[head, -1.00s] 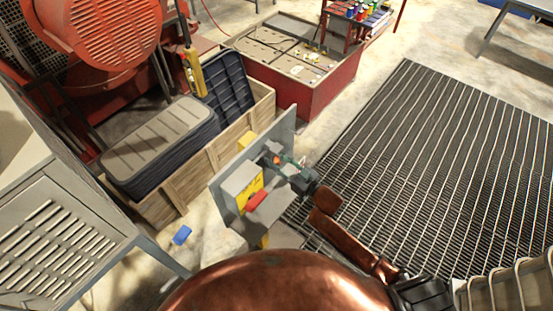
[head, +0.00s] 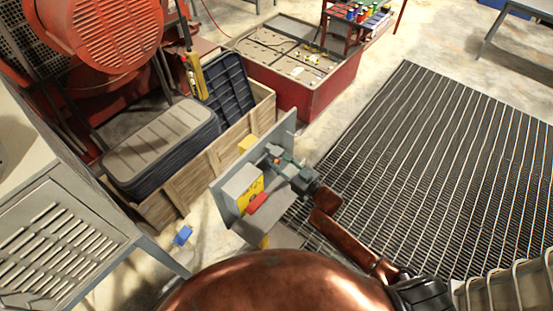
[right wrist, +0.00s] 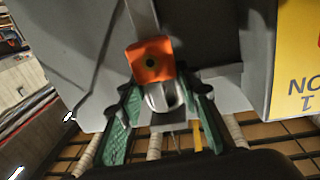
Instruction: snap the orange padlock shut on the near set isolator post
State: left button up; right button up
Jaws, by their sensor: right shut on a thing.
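The orange padlock (right wrist: 151,62) shows in the right wrist view, with a dark round spot on its face and a silvery curved part below it. My right gripper (right wrist: 163,92) is shut on the padlock, its green-padded fingers on either side of the silvery part. In the head view, my right gripper (head: 281,158) is at the face of an upright grey panel (head: 284,128). The isolator post cannot be made out clearly; the padlock and fingers cover that spot. Whether the shackle is around a post or closed, I cannot tell. My left gripper is out of view.
The panel carries a grey box (head: 241,183) with a yellow label and a red part (head: 257,203). A wooden crate (head: 215,157) stands behind it. A blue object (head: 183,235) lies on the floor. Floor grating (head: 430,170) lies clear to the right.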

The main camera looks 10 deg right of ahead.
jog(key=shift+r+p, duration=0.35)
jog(key=shift+r, duration=0.2)
jog(key=shift+f, duration=0.35)
jog(key=shift+f+b, duration=0.25)
jog(key=shift+b, duration=0.05)
jog(key=o, duration=1.3)
jog(key=v, duration=1.2)
jog(key=shift+f, duration=0.1)
